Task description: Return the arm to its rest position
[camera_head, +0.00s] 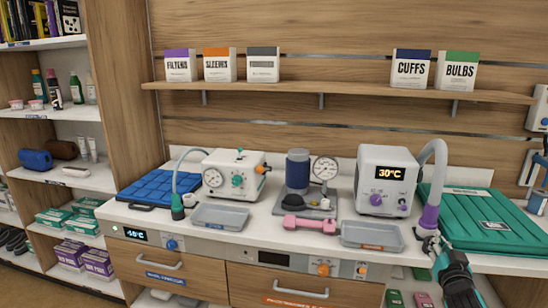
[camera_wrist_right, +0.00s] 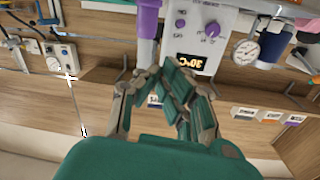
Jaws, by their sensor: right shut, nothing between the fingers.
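My right gripper (camera_head: 434,244) is at the right front of the counter, just below the purple end (camera_head: 429,217) of a grey hose. In the head view it overlaps the counter edge, and I cannot tell whether it touches the hose end. In the right wrist view the fingers (camera_wrist_right: 158,75) are closed together with nothing held, in front of the white 30°C unit (camera_wrist_right: 205,45). The purple hose end (camera_wrist_right: 148,20) shows just beyond the fingertips. My left gripper is not in view.
The white 30°C unit (camera_head: 386,178), a grey tray (camera_head: 373,236), a pink dumbbell-shaped item (camera_head: 308,228) and a green ribbed mat (camera_head: 478,212) crowd the counter near the gripper. A shelf (camera_head: 340,93) with labelled boxes runs above. Drawers (camera_head: 278,285) are below.

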